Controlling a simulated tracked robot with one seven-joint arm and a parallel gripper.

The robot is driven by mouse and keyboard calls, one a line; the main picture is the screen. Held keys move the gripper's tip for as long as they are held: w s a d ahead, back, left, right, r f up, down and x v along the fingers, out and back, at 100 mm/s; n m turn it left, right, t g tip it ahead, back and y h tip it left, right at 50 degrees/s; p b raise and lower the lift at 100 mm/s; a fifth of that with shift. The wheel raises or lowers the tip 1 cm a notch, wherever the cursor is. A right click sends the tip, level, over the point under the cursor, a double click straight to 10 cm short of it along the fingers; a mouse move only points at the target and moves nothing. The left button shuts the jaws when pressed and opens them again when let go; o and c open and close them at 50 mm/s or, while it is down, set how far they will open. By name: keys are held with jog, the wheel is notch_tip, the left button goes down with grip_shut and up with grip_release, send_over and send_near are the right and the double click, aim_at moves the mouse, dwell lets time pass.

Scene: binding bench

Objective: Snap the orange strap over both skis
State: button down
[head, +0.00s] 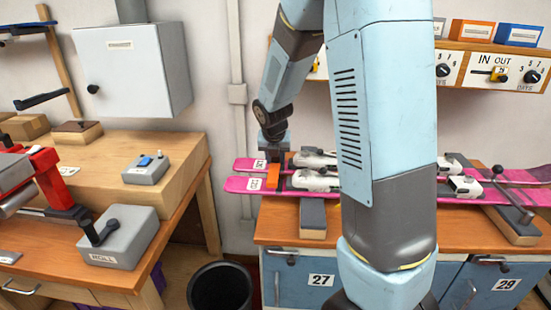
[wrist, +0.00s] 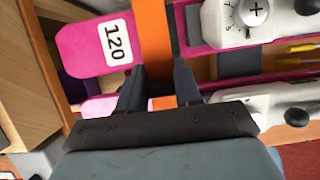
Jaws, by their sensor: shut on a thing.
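Two pink skis lie side by side on the bench at the right, the near ski (head: 400,188) in front of the far ski (head: 243,163). An orange strap (head: 272,177) shows at their left end, over the near ski. In the wrist view the strap (wrist: 153,35) crosses a ski (wrist: 85,47) beside its "120" label and runs down between my fingers. My gripper (head: 273,155) is at the far ski, behind the visible strap. In the wrist view my gripper (wrist: 158,88) is shut on the strap. The fingertips partly hide the strap's end, so whether it is fastened cannot be seen.
White bindings (head: 317,180) sit on the skis, and dark supports (head: 313,218) hold them. A lever (head: 512,195) stands at the right. A wooden bench (head: 110,165) with grey boxes stands at the left. A black bin (head: 220,287) is between the benches. My arm hides part of the skis.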

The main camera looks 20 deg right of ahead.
aim_at(275, 162)
jog(key=shift+f, duration=1.95)
dwell(0.5)
jog(key=shift+c, duration=1)
grip_release()
jog(key=shift+r, duration=5)
